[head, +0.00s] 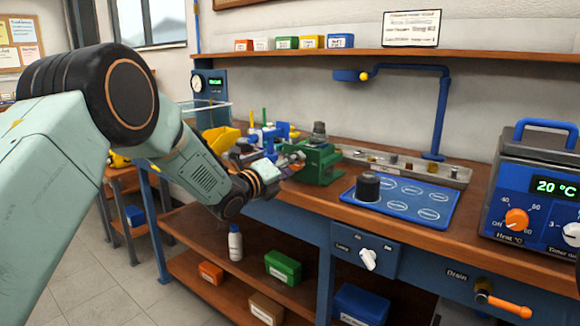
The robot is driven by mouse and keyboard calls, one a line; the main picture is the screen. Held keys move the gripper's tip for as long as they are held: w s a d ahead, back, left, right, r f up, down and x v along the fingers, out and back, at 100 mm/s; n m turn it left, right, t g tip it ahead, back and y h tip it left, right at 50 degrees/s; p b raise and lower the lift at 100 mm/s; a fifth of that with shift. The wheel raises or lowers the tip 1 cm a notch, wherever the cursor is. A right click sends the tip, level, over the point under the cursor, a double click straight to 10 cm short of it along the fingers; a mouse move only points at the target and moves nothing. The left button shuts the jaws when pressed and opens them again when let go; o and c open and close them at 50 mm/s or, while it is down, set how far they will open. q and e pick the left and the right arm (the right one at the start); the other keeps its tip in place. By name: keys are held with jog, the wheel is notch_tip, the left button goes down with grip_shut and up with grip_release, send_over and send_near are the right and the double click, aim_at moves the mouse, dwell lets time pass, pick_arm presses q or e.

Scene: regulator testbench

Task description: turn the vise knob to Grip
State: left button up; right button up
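A green vise-like fixture (318,164) stands on the bench top near the middle, with a dark grey cylindrical part on top. My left arm reaches in from the left, and my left gripper (290,161) is at the left side of this fixture, close to it or touching it. The fingers are small and partly merge with the things behind, so I cannot tell whether they are open or shut. No Grip label is readable, and a knob on the fixture's left side may be hidden by the gripper. My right gripper is not in view.
A blue mat (405,200) with a black cylinder (368,187) lies right of the fixture. A white knob (368,259) is on the bench's front panel. A heater box (540,190) reading 20 °C stands at right. An orange drain handle (508,304) sticks out below.

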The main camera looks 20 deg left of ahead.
pick_arm(q)
jog(key=shift+o, duration=1.1)
jog(key=shift+s+a, duration=0.15)
jog(key=v, duration=1.1)
jog(key=shift+s, duration=0.3)
